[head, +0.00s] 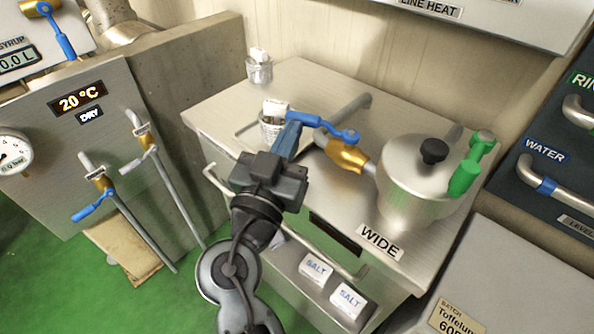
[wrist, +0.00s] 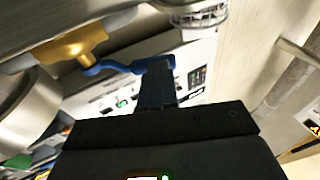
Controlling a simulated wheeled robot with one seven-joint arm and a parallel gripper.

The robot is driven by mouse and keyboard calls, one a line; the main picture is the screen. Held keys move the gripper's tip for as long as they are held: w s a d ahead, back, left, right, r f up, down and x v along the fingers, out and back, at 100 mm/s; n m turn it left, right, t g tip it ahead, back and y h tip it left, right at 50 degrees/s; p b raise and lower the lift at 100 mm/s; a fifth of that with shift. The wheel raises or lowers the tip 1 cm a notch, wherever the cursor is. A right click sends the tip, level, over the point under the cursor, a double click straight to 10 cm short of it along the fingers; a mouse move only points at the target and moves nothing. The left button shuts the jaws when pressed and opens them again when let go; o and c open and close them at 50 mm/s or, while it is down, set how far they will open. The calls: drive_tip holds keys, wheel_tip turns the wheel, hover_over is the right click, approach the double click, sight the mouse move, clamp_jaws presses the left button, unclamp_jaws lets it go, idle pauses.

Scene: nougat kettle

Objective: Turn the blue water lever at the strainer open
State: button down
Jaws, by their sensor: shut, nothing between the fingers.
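The blue lever (head: 326,127) sits above a brass valve (head: 347,156) on the left side of the steel strainer pot (head: 410,192). Its arm runs leftward from the valve, toward my gripper. The wrist view also shows the blue lever (wrist: 110,67) and the brass valve (wrist: 75,48). My gripper (head: 288,138) is shut with nothing between its fingers. Its fingertips (wrist: 157,72) are at the lever's free end, overlapping it in both views; I cannot tell whether they touch. The fingers partly hide that end.
A jar (head: 270,127) with a white tag stands just behind my fingers, another (head: 259,69) at the back corner. The strainer has a green handle (head: 470,165). Other blue levers (head: 92,206) are on the left panel. Salt boxes (head: 316,268) sit below the counter's front.

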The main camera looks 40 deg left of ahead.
drive_tip(key=m+h+b, duration=0.1)
drive_tip(key=b, duration=0.1)
drive_tip(key=w+a+m+h+b, duration=0.1)
drive_tip(key=h+b, duration=0.1)
drive_tip(key=w+m+t+h+b, duration=0.1)
drive_tip(key=h+b, duration=0.1)
drive_tip(key=b, duration=0.1)
drive_tip(key=shift+a+f, duration=0.3)
drive_tip(key=shift+a, duration=0.05)
drive_tip(key=shift+w+h+b, duration=0.25)
drive_tip(key=shift+h+b, duration=0.15)
drive_tip(key=shift+w+a+r+b, duration=0.2)
drive_tip(key=shift+w+b, duration=0.2)
drive_tip(key=shift+b, duration=0.4)
drive_tip(key=shift+w+r, duration=0.1)
drive_tip(key=shift+r, duration=0.05)
